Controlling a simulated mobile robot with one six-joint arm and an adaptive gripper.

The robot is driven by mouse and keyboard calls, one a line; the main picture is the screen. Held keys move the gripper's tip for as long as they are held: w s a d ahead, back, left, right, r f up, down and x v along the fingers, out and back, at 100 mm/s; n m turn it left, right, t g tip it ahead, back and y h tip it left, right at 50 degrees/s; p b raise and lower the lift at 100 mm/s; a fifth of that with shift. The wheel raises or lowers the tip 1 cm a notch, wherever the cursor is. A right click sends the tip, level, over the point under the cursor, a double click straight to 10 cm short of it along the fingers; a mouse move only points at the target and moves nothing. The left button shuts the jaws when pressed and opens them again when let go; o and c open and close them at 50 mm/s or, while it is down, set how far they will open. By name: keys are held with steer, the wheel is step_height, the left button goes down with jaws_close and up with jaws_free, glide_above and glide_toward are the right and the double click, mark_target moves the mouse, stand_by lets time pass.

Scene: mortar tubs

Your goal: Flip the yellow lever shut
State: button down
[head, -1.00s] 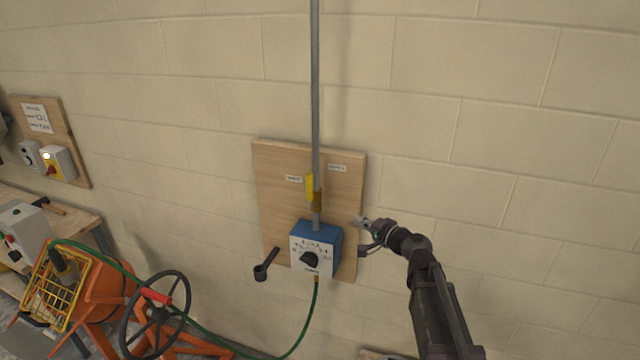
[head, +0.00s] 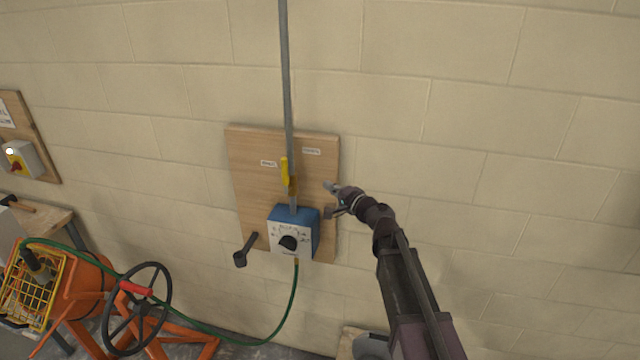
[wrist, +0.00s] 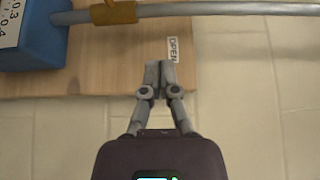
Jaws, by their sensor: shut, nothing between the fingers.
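The yellow lever (head: 285,171) is on the grey vertical pipe (head: 287,90), above the blue box with a black dial (head: 288,243). It lies upright along the pipe in the head view. A brass-coloured valve body (head: 292,187) is on the pipe beside it; this also shows at the top of the wrist view (wrist: 113,12). The lever itself is not clear in the wrist view. My gripper (head: 330,187) is shut and empty, at the right edge of the wooden board, apart from the lever. In the wrist view its closed fingertips (wrist: 160,68) are beside the "OPEN" label (wrist: 173,48).
A green hose (head: 290,300) runs from the blue box to the orange mixer (head: 90,285) at lower left. The wall right of the board is clear.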

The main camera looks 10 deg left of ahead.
mark_target(287, 173)
steer(key=s+a+x, duration=0.1)
steer(key=s+x, duration=0.1)
steer(key=x, duration=1)
steer(key=shift+s+a, duration=0.2)
steer(key=shift+a, duration=0.2)
